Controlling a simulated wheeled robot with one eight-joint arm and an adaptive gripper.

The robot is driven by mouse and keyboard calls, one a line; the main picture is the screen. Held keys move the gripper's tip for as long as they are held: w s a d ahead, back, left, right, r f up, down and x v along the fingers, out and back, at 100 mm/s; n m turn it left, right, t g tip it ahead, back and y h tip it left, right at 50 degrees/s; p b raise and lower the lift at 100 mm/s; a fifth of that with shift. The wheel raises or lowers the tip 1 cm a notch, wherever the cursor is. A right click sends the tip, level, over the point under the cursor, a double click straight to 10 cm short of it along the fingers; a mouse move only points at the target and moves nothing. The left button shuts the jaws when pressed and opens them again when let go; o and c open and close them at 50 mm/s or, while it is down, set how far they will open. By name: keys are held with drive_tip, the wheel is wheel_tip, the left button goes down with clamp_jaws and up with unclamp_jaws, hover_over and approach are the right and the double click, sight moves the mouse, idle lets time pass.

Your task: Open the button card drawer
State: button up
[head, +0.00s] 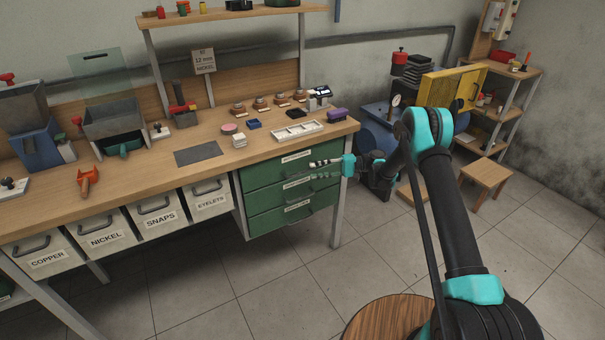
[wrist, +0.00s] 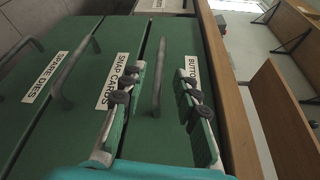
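The button card drawer (head: 258,178) is the top one of three green drawers under the bench's right end. It looks shut. In the wrist view its label (wrist: 191,72), partly covered by a finger, begins "BUTTO". Its grey bar handle (wrist: 158,78) lies beside that label. My gripper (head: 316,168) is in front of the drawer stack, and in the wrist view (wrist: 160,70) its two fingers are apart, open, one on each side of this handle. They appear empty; I cannot tell how far they reach past the bar.
Below are the drawers labelled snap cards (wrist: 118,80) and spare dies (wrist: 45,78), with similar handles. The wooden bench top (head: 228,153) overhangs the drawers, and a metal leg (head: 338,212) stands at their right. The floor (head: 290,265) in front is clear. A stool (head: 485,176) stands right.

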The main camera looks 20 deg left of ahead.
sight(302, 172)
drive_tip(key=shift+x, duration=3.05)
clamp_jaws()
